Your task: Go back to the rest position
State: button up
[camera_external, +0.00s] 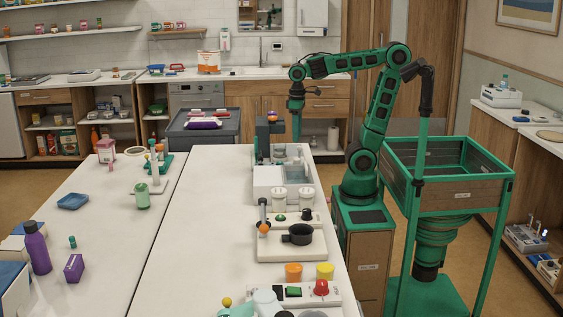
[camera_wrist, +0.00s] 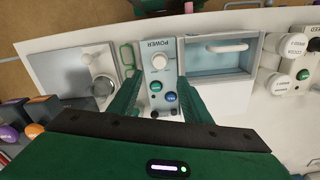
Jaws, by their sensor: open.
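My gripper (camera_external: 296,131) hangs at the end of my raised green arm, pointing down over the far right part of the white table (camera_external: 198,215). In the wrist view my gripper (camera_wrist: 155,88) is open, with its two green fingers apart and nothing between them. A grey control panel (camera_wrist: 158,52) marked POWER shows between and beyond the fingers, with a pale knob (camera_wrist: 160,61), a blue button (camera_wrist: 170,97) and a green button (camera_wrist: 156,86). Whether the fingers touch the panel cannot be told.
A white unit with a clear drawer (camera_wrist: 218,62) lies right of the panel. White-lidded jars (camera_external: 278,199) and a station with a black pan (camera_external: 298,235) stand nearer the camera. A green-framed bin (camera_external: 455,192) stands right of my arm. The table's middle strip is clear.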

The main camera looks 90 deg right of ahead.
jog(key=s+d+f+m, duration=0.3)
jog(key=s+d+f, duration=0.5)
jog(key=s+f, duration=0.2)
jog(key=shift+s, duration=0.65)
jog(key=shift+w+f, duration=0.3)
jog(key=shift+w, duration=0.3)
dwell(1.1)
